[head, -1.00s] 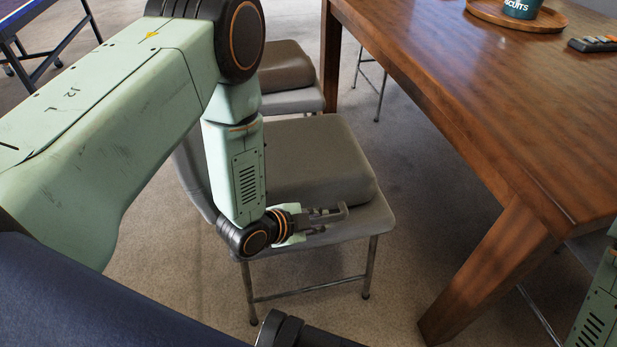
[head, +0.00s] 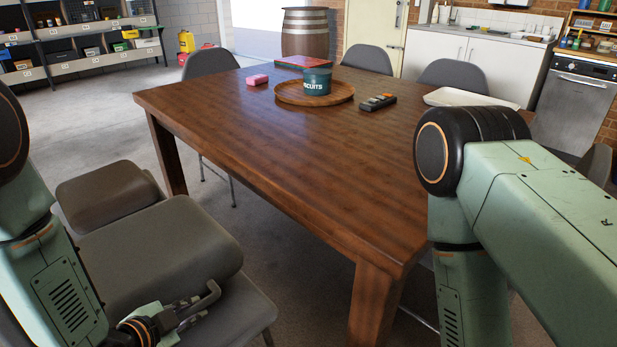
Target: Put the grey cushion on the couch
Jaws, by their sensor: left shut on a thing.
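The grey cushion (head: 165,250), thick with rounded edges, lies flat on the seat of a grey chair (head: 240,305) at lower left. My left gripper (head: 204,303) is at the cushion's near edge, low over the seat, and is shut on the cushion. The gripped edge is partly hidden by the fingers, and my left arm covers the cushion's left side. My right arm stands at the right of the view, but its gripper is out of the picture. No couch shows in this view.
A wooden table (head: 225,120) fills the middle, bearing a round tray (head: 285,97), a biscuit tin (head: 317,80) and a remote (head: 376,102). Grey chairs stand around the table. Open floor (head: 90,120) lies at far left.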

